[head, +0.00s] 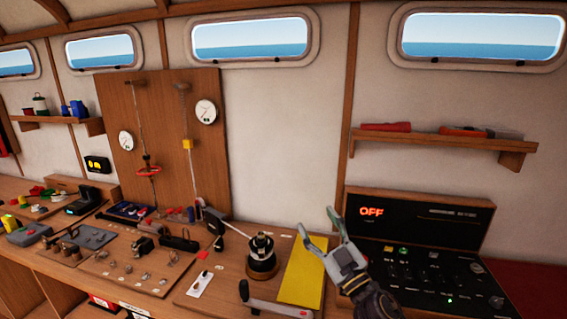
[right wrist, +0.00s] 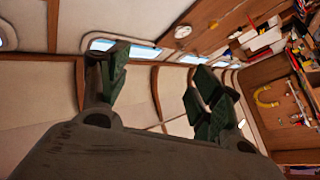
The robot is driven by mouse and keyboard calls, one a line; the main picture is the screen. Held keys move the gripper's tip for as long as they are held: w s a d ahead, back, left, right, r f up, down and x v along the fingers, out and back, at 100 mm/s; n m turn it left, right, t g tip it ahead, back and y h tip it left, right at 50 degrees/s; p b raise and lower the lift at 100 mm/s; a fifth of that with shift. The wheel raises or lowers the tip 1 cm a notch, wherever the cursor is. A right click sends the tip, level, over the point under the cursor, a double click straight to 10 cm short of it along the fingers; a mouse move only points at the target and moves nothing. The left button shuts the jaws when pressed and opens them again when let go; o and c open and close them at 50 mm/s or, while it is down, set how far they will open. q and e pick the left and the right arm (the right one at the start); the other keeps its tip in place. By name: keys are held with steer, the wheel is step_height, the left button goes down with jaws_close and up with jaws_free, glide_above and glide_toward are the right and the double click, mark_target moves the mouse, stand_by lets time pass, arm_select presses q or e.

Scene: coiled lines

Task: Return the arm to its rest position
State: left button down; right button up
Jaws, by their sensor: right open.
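My right gripper (head: 318,232) is open and empty in the head view. It is raised in front of the black control panel's left edge and the yellow sheet, with its fingers pointing up and to the left. In the right wrist view its two green-padded fingers (right wrist: 155,90) stand apart with nothing between them. Behind them are the cabin wall and windows. My left gripper is not in view.
A winch (head: 262,258), a yellow sheet (head: 303,275) and a lever handle (head: 275,304) are on the bench. A black panel (head: 415,285) with a screen reading OFF stands right. A wooden board (head: 165,110) with gauges and a shelf (head: 440,143) are on the wall.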

steer(key=d+f+m+g+h, duration=0.2)
steer(key=d+f+m+h, duration=0.6)
steer(key=d+f+h, duration=0.15)
steer(key=s+d+f+g, duration=0.1)
steer(key=s+f+g, duration=0.2)
steer(key=s+f, duration=0.2)
steer(key=s+d+f+m+g+h, duration=0.1)
steer(key=s+d+f+g, duration=0.1)
steer(key=s+f, duration=0.3)
steer(key=s+d+f+g+h, duration=0.1)
steer(key=s+f+g, duration=0.4)
steer(key=f, duration=0.4)
steer(key=shift+s+d+m, duration=0.1)
steer(key=shift+d+m, duration=0.3)
steer(key=s+f+n+g+y, duration=0.1)
steer(key=s+f+g, duration=0.35)
steer(key=s, duration=0.65)
step_height(320, 180, down, 33)
steer(key=s+g, duration=0.1)
steer(key=s, duration=0.1)
steer(key=s+d+f+g, duration=0.1)
steer(key=s+d+f, duration=0.2)
steer(key=s+f, duration=1.7)
steer(key=shift+s, duration=1.2)
